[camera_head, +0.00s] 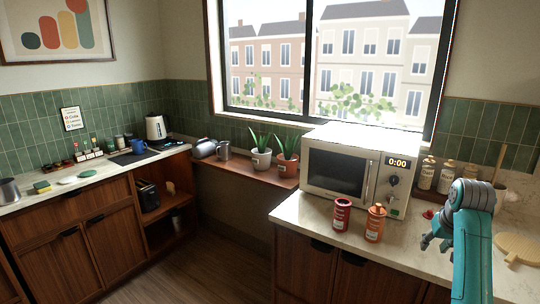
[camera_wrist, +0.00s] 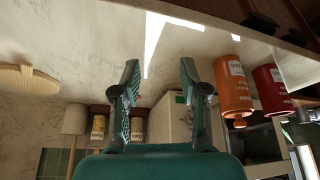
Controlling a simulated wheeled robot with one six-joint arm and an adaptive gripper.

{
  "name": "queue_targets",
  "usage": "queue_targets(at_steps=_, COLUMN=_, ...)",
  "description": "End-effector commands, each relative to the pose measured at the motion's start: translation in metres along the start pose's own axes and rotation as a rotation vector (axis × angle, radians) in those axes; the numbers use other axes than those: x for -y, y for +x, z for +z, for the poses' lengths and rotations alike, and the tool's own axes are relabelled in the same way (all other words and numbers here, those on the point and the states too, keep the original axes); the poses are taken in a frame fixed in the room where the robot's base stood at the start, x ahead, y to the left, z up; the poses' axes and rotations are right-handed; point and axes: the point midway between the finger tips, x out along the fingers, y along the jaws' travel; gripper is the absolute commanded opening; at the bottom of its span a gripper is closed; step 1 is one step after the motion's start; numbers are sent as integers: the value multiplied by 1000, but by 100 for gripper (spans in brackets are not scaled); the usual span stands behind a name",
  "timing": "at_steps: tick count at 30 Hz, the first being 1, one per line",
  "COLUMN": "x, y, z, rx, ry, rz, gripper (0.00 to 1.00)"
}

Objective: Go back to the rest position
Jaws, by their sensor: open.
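My gripper (camera_head: 428,240) is above the right-hand counter (camera_head: 300,206), to the right of the orange bottle and in front of the microwave's right end. In the wrist view my gripper (camera_wrist: 160,72) has its two fingers spread wide with nothing between them. My teal arm covers part of the counter at the right in the head view.
A red jar (camera_head: 341,216) and an orange bottle (camera_head: 375,223) stand near the counter's front edge. The microwave (camera_head: 337,170) is behind them. Labelled bottles (camera_head: 427,174) stand by the wall. A round wooden board (camera_head: 518,248) lies right of my arm. The floor (camera_head: 225,268) is clear.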

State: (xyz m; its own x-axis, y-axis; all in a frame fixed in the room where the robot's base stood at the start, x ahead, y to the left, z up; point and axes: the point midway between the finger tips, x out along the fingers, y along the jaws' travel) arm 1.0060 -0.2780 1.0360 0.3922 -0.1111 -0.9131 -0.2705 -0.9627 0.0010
Motion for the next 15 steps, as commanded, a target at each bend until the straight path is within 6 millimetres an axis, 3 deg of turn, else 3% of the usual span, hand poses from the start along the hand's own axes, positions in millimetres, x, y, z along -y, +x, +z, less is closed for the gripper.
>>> queue_targets(at_steps=11, x=22, y=64, z=44, rx=-54, ry=-15, rz=-5, gripper=44)
queue_targets(at_steps=15, x=36, y=99, z=76, rx=-91, ry=-24, rz=-9, gripper=44)
